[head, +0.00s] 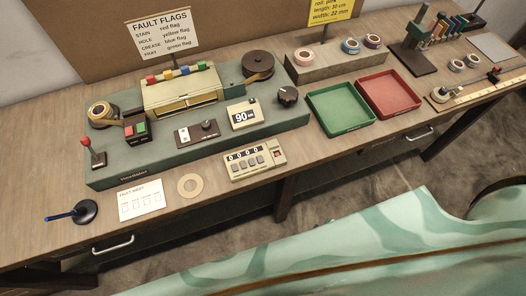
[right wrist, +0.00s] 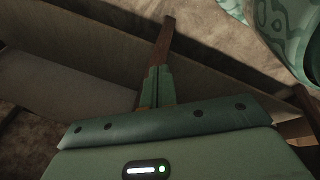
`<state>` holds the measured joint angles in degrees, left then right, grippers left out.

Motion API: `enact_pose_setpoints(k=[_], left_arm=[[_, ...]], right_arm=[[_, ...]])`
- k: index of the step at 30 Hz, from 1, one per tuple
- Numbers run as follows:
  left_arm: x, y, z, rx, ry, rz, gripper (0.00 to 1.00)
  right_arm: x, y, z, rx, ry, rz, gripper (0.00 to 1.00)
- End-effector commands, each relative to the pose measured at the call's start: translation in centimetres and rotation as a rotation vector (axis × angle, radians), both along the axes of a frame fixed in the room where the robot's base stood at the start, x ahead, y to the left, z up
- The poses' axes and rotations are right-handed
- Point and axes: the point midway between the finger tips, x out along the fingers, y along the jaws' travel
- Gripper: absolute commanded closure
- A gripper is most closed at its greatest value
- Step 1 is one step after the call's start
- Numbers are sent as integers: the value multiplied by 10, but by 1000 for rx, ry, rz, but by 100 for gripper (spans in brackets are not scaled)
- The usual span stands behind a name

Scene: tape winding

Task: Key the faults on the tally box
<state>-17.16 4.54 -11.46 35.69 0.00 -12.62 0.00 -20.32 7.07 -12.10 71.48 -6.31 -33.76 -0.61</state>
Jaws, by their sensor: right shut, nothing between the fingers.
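The tally box (head: 255,160) is a cream case near the front edge of the bench in the head view. Its counter windows appear to read zeros, with a row of grey keys below and a small red part at its right end. A white fault sheet (head: 141,201) with small boxes lies to its left. My right gripper (right wrist: 158,82) shows in the right wrist view, with its green fingers shut and empty. It is away from the tally box, with floor and dark furniture parts behind it. My left gripper is in neither view.
The green winding machine (head: 110,171) with tape rolls stands behind the tally box. A cardboard ring (head: 190,186) lies left of the box. Green (head: 340,125) and red (head: 388,108) trays sit to the right. A pen stand (head: 84,212) is at far left.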

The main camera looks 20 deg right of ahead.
Motion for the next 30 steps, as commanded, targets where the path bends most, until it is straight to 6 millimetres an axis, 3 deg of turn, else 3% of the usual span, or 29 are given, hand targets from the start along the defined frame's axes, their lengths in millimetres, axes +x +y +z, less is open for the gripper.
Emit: enact_pose_setpoints(k=[1, 6, 11, 13, 17, 21, 23, 24, 26, 28, 30], left_arm=[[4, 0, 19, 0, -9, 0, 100], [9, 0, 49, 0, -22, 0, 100], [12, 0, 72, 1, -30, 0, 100], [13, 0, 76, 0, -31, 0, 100], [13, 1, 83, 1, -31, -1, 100], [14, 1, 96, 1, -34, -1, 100], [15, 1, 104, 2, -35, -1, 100], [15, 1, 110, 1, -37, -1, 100], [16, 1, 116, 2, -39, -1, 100], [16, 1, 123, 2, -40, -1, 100], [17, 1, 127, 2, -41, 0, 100]], right_arm=[[23, 0, 39, -23, -52, 26, 100], [83, -2, 143, -119, -193, 94, 100], [126, -5, 237, -218, -335, 146, 100], [156, 2, 267, -269, -457, 229, 100], [213, 33, 324, -366, -734, 475, 100], [250, 93, 394, -480, -1045, 878, 100], [253, 125, 418, -539, -1168, 1133, 100], [249, 145, 427, -580, -1230, 1341, 100], [237, 164, 426, -632, -1264, 1640, 100], [223, 168, 413, -678, -1228, 1949, 100], [213, 158, 396, -710, -1141, 2198, 100]])
